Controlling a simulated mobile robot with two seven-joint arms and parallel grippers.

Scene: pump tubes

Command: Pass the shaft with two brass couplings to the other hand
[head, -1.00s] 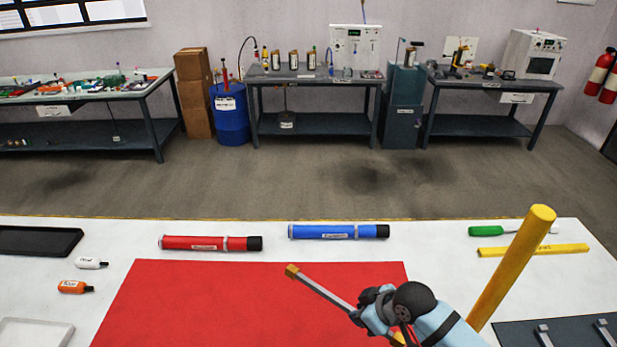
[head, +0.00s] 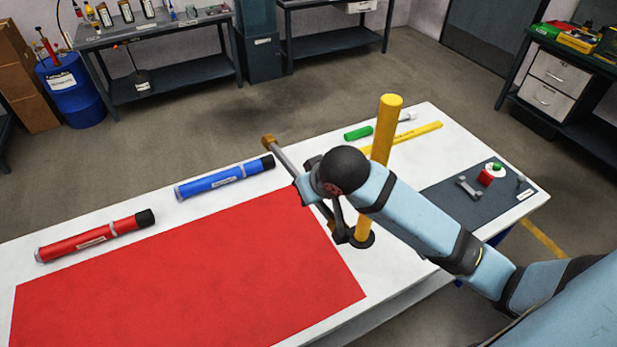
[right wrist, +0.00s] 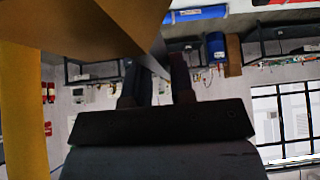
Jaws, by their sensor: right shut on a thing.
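The shaft (head: 287,157) is a thin grey bar with a square brass coupling (head: 268,141) on its far end. My right gripper (head: 308,188) is shut on the shaft and holds it tilted above the table, near the back right corner of the red mat. In the right wrist view the shaft (right wrist: 156,66) passes between the fingers, and a large brass-coloured surface (right wrist: 90,25), probably a coupling, fills the upper left. My left gripper is not in view.
A blue tube (head: 225,179) and a red tube (head: 95,236) lie behind the red mat (head: 190,270). A dark mat (head: 450,200) lies at right. The red mat is clear.

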